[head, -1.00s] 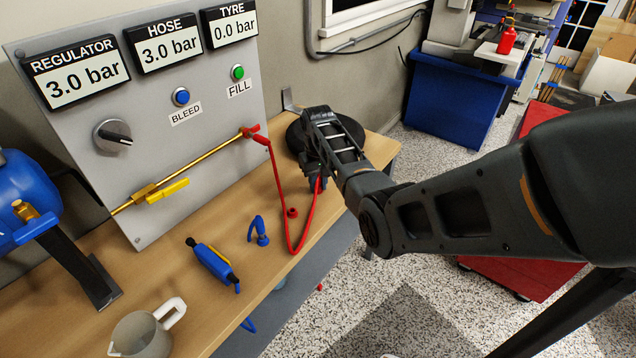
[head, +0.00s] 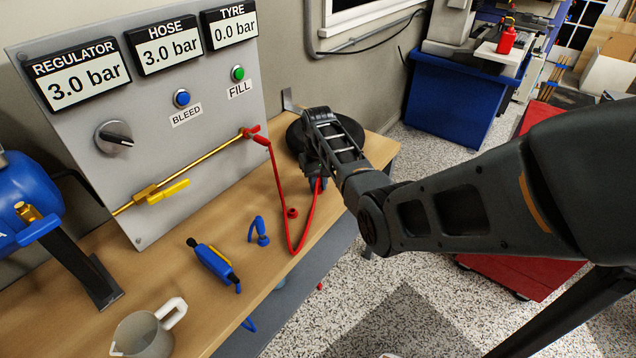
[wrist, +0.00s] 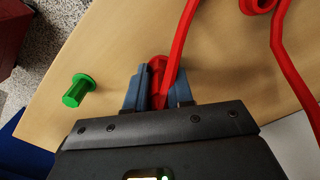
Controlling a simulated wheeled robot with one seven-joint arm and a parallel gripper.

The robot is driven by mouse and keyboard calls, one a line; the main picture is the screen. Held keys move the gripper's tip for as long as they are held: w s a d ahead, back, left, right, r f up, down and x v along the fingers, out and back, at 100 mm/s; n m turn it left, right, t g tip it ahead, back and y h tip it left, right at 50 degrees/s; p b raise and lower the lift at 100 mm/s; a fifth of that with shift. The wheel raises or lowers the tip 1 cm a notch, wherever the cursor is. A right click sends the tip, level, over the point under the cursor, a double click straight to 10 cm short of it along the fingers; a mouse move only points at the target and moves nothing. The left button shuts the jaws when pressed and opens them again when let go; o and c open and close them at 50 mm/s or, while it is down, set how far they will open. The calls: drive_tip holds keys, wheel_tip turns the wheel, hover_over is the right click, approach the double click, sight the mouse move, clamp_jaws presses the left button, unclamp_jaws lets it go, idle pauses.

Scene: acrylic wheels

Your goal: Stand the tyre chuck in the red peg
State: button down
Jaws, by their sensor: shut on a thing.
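My gripper (wrist: 158,92) is shut on the tyre chuck (wrist: 156,68), a red fitting held between its blue-grey fingers. A red hose (wrist: 184,45) runs up from the chuck; in the head view the hose (head: 279,195) hangs in a long V from the panel's fitting to my gripper (head: 317,182). The chuck is mostly hidden by my gripper and arm in the head view. The red peg (head: 292,212), a short round holder, stands on the bench left of my gripper, apart from it, beside the hose. A red ring at the top edge of the wrist view appears to be this peg (wrist: 257,5).
A green flanged peg (wrist: 77,91) is on the bench left of my gripper in the wrist view. A blue fitting (head: 260,231), a blue tool (head: 213,264) and a jug (head: 146,334) are nearer on the bench. A black disc (head: 294,136) lies behind my gripper.

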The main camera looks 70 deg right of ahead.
idle(0.3)
drive_tip(key=c, duration=0.9)
unclamp_jaws()
drive_tip(key=shift+r, duration=3.9)
